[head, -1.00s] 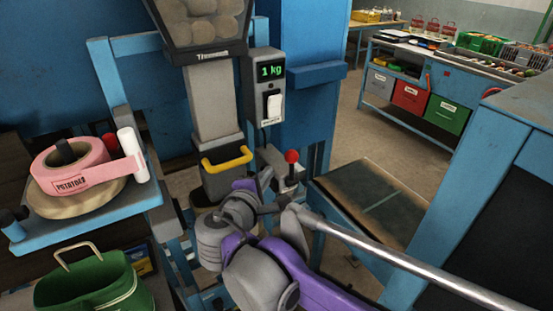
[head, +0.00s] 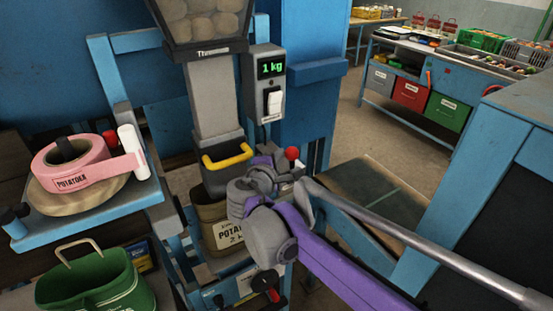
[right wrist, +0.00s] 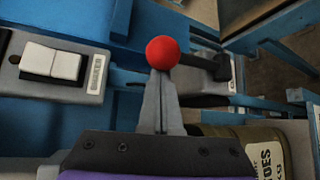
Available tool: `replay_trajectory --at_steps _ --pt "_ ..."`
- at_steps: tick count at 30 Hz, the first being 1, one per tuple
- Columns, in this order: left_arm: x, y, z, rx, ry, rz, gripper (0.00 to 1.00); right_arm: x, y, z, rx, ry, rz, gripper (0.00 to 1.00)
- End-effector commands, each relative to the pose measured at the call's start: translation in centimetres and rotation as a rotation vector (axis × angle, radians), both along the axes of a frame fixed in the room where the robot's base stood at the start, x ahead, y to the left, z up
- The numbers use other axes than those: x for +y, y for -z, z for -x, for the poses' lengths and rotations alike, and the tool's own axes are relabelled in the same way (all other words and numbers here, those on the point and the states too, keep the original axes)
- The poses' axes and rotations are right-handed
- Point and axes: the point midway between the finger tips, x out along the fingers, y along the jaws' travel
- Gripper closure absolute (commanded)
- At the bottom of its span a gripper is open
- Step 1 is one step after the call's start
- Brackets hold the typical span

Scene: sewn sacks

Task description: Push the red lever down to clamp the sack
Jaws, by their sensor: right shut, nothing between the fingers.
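The red lever's round red knob (head: 292,153) stands up beside the spout, below the scale display. In the right wrist view the knob (right wrist: 163,52) shows just beyond the tips of my right gripper (right wrist: 161,85). The fingers are shut with nothing between them; whether they touch the knob is unclear. In the head view my right gripper (head: 276,163) is just left of the knob, and my purple and grey arm hides the lever's lower part. The brown potato sack (head: 207,212) hangs upright under the spout, partly behind my arm. My left gripper is out of view.
The spout has a yellow handle (head: 228,157). The scale box (head: 265,85) reads 1 kg and carries a white switch. A pink tape roll (head: 72,165) lies on a blue shelf at left, above a green bucket (head: 95,285). A blue frame stands close at right.

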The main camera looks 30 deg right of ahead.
Motion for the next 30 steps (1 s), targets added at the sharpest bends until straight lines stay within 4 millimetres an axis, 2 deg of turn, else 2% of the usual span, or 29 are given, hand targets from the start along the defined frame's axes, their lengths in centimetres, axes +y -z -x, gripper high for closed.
replay_trajectory --at_steps 11,30 --pt "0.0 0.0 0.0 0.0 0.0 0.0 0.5 0.0 0.0 0.1 -0.009 0.0 0.0 1.0" --pt "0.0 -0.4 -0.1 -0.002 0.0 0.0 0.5 0.0 -0.2 1.0 -0.122 0.0 -0.008 1.0"
